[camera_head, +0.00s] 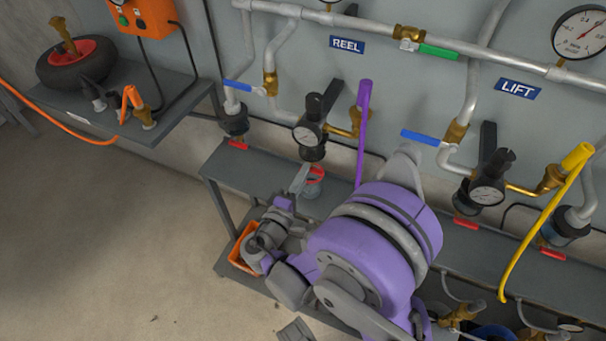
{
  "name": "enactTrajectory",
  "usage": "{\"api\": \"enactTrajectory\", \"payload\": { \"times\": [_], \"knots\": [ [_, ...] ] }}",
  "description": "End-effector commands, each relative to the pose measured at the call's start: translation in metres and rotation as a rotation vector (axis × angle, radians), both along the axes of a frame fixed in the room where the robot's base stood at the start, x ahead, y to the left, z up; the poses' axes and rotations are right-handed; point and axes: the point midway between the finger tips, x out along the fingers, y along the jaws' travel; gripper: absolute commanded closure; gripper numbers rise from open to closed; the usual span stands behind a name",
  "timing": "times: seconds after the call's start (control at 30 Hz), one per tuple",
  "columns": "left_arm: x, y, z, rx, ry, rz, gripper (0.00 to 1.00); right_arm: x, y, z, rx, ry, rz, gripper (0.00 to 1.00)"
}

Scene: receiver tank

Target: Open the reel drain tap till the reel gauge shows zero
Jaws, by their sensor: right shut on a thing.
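The reel gauge (308,134) is a small round dial on a black regulator, below and left of the blue REEL sign (347,44). Its needle is too small to read. The red reel drain tap (317,173) shows just under that regulator. My right gripper (304,180) is at the tap, on the end of my purple and grey arm. It is shut on the tap, though the contact is small and partly hidden by the fingers.
Other red taps sit under the left filter (235,124) and the lift gauge (487,195). A purple hose (363,130) hangs close right of my gripper; a yellow hose (545,225) hangs further right. The grey bench (245,168) lies below; floor at left is clear.

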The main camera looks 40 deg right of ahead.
Motion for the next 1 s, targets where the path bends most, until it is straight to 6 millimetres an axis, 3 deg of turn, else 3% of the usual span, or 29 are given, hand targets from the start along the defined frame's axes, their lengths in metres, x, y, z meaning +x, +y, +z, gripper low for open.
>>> {"api": "enactTrajectory", "payload": {
  "times": [0.37,0.4,0.53,0.83,1.0],
  "knots": [
    [0.0000,0.0000,-0.0001,0.000,0.000,0.000,0.50,-0.0001,0.0003,-0.0005,-0.001,0.005,0.001,1.00],
    [0.0000,0.0000,-0.0001,0.000,0.000,0.000,0.50,-0.0001,0.0003,-0.0005,-0.001,0.005,0.001,0.82],
    [-0.0001,0.0000,-0.0001,0.000,0.000,0.000,0.50,-0.0001,0.0003,-0.0003,-0.001,0.004,0.001,0.59],
    [-0.0001,0.0000,0.0005,0.000,0.000,0.000,0.50,0.0000,0.0000,0.0007,0.001,-0.007,0.000,0.57],
    [-0.0003,0.0000,0.0037,0.000,-0.001,0.000,0.50,-0.0002,-0.0004,0.0016,0.050,-0.103,-0.001,0.57]
  ]
}}
